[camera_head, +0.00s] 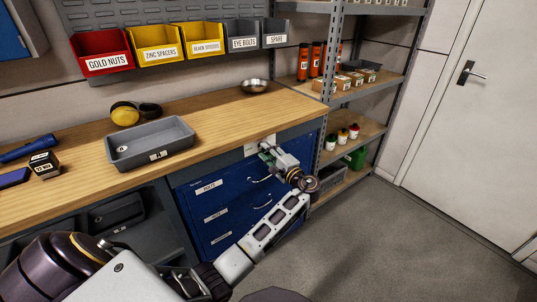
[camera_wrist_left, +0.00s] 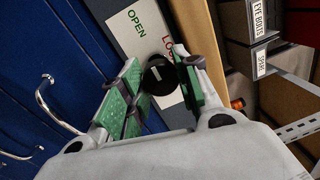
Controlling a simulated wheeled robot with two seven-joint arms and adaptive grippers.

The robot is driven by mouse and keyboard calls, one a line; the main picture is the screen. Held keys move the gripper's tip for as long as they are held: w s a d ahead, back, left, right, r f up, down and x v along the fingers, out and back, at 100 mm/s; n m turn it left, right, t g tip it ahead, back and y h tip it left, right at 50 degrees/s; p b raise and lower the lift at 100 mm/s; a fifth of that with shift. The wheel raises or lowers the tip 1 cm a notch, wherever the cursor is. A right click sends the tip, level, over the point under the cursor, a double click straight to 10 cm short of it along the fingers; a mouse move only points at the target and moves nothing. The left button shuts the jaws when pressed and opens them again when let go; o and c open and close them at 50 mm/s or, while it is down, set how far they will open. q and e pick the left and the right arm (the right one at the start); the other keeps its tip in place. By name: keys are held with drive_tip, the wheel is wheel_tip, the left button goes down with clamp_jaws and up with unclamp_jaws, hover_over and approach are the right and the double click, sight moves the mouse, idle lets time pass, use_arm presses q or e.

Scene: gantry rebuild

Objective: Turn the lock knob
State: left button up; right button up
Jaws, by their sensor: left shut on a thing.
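The lock knob (camera_wrist_left: 160,75) is a round black knob with a pale mark, in front of a white plate (camera_wrist_left: 140,28) lettered OPEN in green and a partly hidden red word. The plate (camera_head: 252,148) is on the blue drawer cabinet (camera_head: 215,207), just under the worktop's front edge. My left gripper (camera_head: 266,153) is at the plate, its green-padded fingers on both sides of the knob and shut on it, as the left wrist view (camera_wrist_left: 158,84) shows. In the head view the gripper hides the knob. My right gripper is not in view.
Drawer handles (camera_head: 262,179) stick out below the gripper. A shelf rack (camera_head: 327,110) stands close on the right. The floor (camera_head: 400,240) there is clear.

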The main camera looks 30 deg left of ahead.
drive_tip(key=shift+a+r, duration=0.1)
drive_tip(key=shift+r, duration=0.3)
use_arm(q)
drive_tip(key=o, duration=1)
drive_tip(key=v, duration=0.7)
drive_tip(key=shift+s+d, duration=0.1)
drive_tip(key=shift+d, duration=0.15)
drive_tip(key=shift+n, duration=0.3)
